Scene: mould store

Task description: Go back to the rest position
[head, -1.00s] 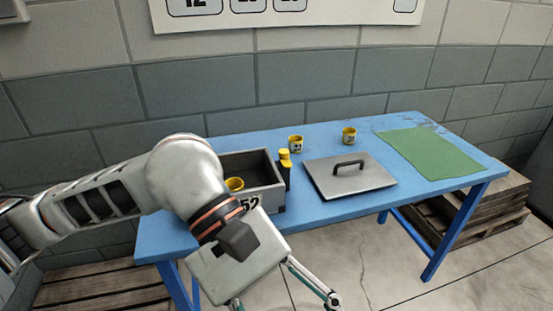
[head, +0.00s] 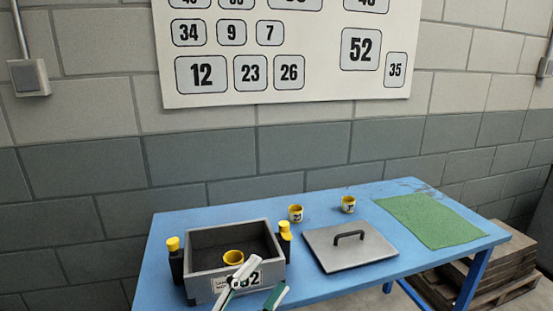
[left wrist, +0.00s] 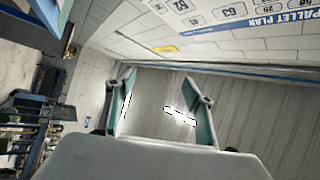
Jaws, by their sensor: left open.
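My left gripper (head: 255,286) shows at the bottom of the head view, in front of the grey box, with its two fingers apart. In the left wrist view its fingers (left wrist: 160,108) are spread with nothing between them. The arm behind it is out of the head view. My right gripper is in neither view.
The blue table (head: 330,284) holds a grey box (head: 205,283) with a yellow cup (head: 234,258) inside, yellow-capped bottles (head: 174,262) beside it, a lid (head: 350,252), two small yellow cups (head: 348,204) and a green mat (head: 432,220). Pallets (head: 500,270) stand at right.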

